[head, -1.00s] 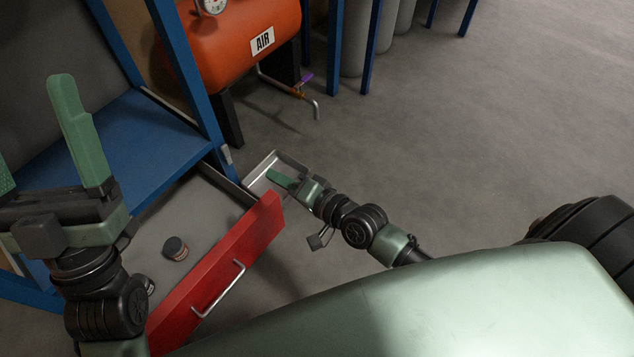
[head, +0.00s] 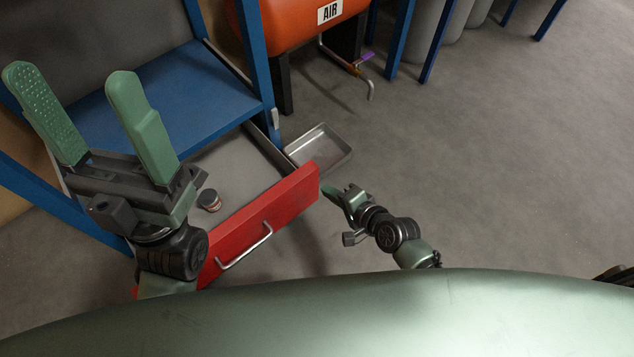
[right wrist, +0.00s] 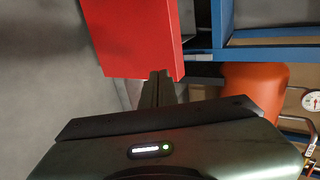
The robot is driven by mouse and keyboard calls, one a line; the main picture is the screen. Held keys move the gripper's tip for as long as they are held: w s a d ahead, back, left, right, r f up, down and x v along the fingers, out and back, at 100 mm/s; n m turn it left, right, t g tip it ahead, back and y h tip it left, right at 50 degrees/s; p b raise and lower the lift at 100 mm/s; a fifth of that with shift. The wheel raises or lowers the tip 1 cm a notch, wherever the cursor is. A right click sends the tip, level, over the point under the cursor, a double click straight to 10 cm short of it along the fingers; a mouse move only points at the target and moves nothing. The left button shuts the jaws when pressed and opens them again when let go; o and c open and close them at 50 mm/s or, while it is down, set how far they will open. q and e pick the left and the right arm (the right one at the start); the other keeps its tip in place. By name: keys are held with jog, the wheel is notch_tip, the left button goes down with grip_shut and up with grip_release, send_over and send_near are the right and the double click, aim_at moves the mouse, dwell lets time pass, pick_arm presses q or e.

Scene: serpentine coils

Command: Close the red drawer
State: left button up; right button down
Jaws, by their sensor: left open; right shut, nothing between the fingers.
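The red drawer (head: 258,226) stands pulled out from the blue shelf unit, with its silver bar handle (head: 245,247) on the front. Its red front also fills the top of the right wrist view (right wrist: 135,38). My right gripper (head: 326,189) is shut and empty, its tips close to the drawer front's right end; I cannot tell whether they touch. In the right wrist view its fingers (right wrist: 158,76) point at the lower edge of the red panel. My left gripper (head: 82,108) is open and empty, raised in front of the shelf and hiding the drawer's left part.
A small dark round object (head: 209,200) sits inside the drawer. A metal tray (head: 320,148) lies beside the drawer on the right. The orange air tank (head: 290,22) and blue posts (head: 402,38) stand behind. The grey floor (head: 500,170) to the right is clear.

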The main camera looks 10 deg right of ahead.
aim_at(309, 176)
jog(key=w+a, duration=0.1)
jog(key=w+a+b, duration=0.1)
jog(key=w, duration=0.1)
jog(key=w+a+f, duration=0.1)
jog(key=shift+w+b, duration=0.2)
jog(key=shift+b, duration=0.1)
jog(key=shift+w, duration=0.1)
